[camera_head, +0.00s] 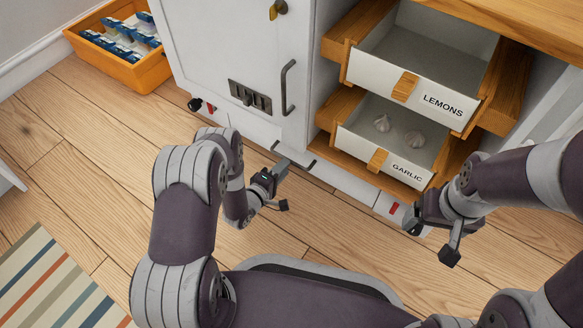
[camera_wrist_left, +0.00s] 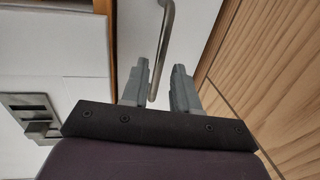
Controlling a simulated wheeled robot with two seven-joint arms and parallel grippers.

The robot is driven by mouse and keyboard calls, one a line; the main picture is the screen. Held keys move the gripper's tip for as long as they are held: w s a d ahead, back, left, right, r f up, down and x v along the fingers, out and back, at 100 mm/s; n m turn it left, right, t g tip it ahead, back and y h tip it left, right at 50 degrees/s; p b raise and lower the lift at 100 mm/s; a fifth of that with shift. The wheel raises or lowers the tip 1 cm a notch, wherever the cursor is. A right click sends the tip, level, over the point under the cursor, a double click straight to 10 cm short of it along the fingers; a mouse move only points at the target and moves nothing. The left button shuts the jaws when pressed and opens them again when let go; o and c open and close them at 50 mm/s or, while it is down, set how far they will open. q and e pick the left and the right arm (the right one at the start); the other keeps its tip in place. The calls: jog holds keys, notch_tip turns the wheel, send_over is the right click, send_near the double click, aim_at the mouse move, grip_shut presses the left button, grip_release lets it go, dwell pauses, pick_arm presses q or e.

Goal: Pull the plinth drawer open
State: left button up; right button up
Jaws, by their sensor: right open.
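The plinth drawer (camera_head: 345,182) is the low white front along the floor under the cabinet, and it looks closed. Its metal bar handle (camera_head: 293,154) lies level near the floor; the handle also shows in the left wrist view (camera_wrist_left: 165,40). My left gripper (camera_head: 279,170) is at the left part of this handle. In the left wrist view, its two grey fingers (camera_wrist_left: 160,82) stand apart with the bar's end between them, closer to the left finger. Contact cannot be told. My right gripper (camera_head: 412,218) is open and empty, low near the plinth's right end.
Two drawers stand open above: lemons (camera_head: 425,95) and garlic (camera_head: 384,153), the latter holding garlic bulbs. A white cabinet door (camera_head: 215,60) has a vertical handle (camera_head: 287,88). An orange crate (camera_head: 125,68) stands at the far left. The wooden floor (camera_head: 90,170) before the plinth is clear.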

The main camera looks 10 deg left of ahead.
pick_arm(q)
jog(key=b+x, duration=0.2)
jog(key=x, duration=0.2)
jog(key=shift+w+f, duration=0.2)
jog(key=shift+f, duration=0.05)
jog(key=shift+w+d+r, duration=0.1)
jog(key=shift+w+r, duration=0.05)
jog(key=shift+w, duration=0.1)
pick_arm(e)
notch_tip(320, 180, down, 3)
jog(key=shift+f, duration=0.15)
pick_arm(q)
jog(key=shift+c, duration=0.3)
grip_shut()
jog(key=shift+s, duration=0.1)
